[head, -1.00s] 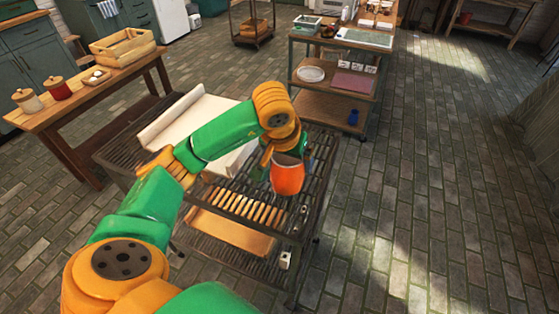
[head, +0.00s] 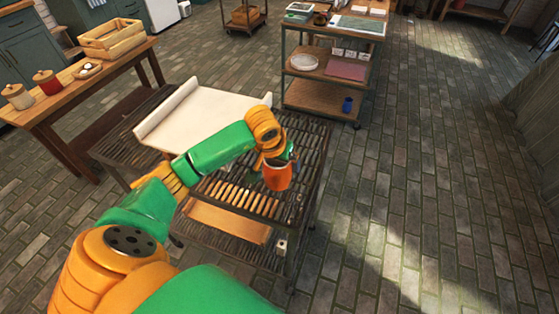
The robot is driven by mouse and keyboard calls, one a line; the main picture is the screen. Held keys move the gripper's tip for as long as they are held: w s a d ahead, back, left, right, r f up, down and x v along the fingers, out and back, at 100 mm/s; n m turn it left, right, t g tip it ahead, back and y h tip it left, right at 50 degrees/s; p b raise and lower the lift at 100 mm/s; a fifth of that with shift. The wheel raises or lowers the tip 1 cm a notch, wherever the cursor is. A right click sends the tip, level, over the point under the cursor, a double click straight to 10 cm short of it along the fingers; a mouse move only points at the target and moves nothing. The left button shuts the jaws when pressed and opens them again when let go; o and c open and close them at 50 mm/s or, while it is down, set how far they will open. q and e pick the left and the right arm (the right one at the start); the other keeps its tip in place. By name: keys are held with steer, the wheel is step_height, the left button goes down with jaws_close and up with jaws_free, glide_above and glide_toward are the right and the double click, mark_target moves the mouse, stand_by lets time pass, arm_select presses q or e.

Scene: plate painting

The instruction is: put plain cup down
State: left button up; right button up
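An orange cup (head: 277,178) is upright in the head view, over the right part of the dark slatted rack cart (head: 307,150). My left gripper (head: 269,162) is at the cup's upper left side and appears shut on it. The fingers are small and partly hidden behind the cup and the wrist, so their exact hold is hard to see. I cannot tell whether the cup's base touches the slats. My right gripper is not in view.
A white sheet-like board (head: 200,118) covers the cart's left and back part. A row of wooden pegs (head: 236,197) lies in front of the cup. A shelf cart (head: 322,97) stands behind. A wooden bench (head: 110,72) with jars is at left.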

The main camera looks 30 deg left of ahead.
arm_select(q)
steer(key=shift+r, duration=0.45)
steer(key=v, duration=1.1)
steer(key=shift+s+r+b, duration=0.15)
steer(key=shift+s+b, duration=0.05)
steer(key=shift+b, duration=0.1)
